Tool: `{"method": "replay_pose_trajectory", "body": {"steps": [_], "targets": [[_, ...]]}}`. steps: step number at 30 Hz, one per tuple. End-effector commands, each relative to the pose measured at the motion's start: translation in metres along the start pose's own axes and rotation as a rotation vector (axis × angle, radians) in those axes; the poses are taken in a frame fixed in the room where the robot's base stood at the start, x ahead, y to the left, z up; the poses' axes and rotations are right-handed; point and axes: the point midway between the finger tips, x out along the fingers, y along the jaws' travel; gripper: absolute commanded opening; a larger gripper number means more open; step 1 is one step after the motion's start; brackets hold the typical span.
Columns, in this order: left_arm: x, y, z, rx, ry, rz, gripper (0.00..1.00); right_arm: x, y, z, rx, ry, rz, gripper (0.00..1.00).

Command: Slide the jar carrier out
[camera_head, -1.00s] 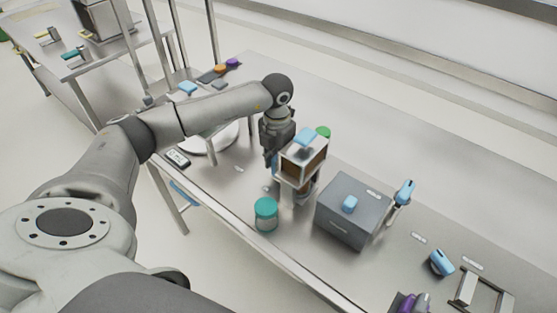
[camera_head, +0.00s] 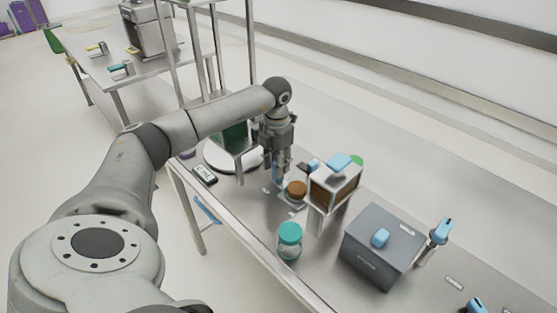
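I take the jar carrier to be the white-framed box with brown sides (camera_head: 322,194), standing on the bench with a light-blue piece on top. A brown-lidded jar (camera_head: 296,188) stands just left of it, and a teal-lidded jar (camera_head: 289,244) stands in front. A green lid (camera_head: 357,161) shows partly behind the box. My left gripper (camera_head: 277,176) points down, left of the box and apart from it, just behind the brown-lidded jar. Something blue shows at its fingertips; I cannot tell whether they grip it. My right gripper is out of view.
A grey box (camera_head: 378,262) with a light-blue knob stands right of the carrier, with a blue-handled tool (camera_head: 440,234) beside it. A round white plate (camera_head: 228,158) and a small dark device (camera_head: 204,175) lie left.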

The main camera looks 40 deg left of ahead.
Motion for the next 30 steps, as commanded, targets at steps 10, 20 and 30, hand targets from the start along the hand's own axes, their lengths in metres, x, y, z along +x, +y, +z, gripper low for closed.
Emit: {"method": "replay_pose_trajectory", "body": {"steps": [10, 20, 30], "targets": [[-0.009, -0.001, 0.000, 0.000, 0.000, 0.000, 0.30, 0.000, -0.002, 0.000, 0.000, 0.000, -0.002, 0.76], [-0.075, 0.000, 0.001, -0.001, -0.003, 0.000, 0.30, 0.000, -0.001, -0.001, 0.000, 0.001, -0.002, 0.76], [-0.117, 0.000, 0.000, 0.000, -0.001, -0.001, 0.30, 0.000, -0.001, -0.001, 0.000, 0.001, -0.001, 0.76]]}}
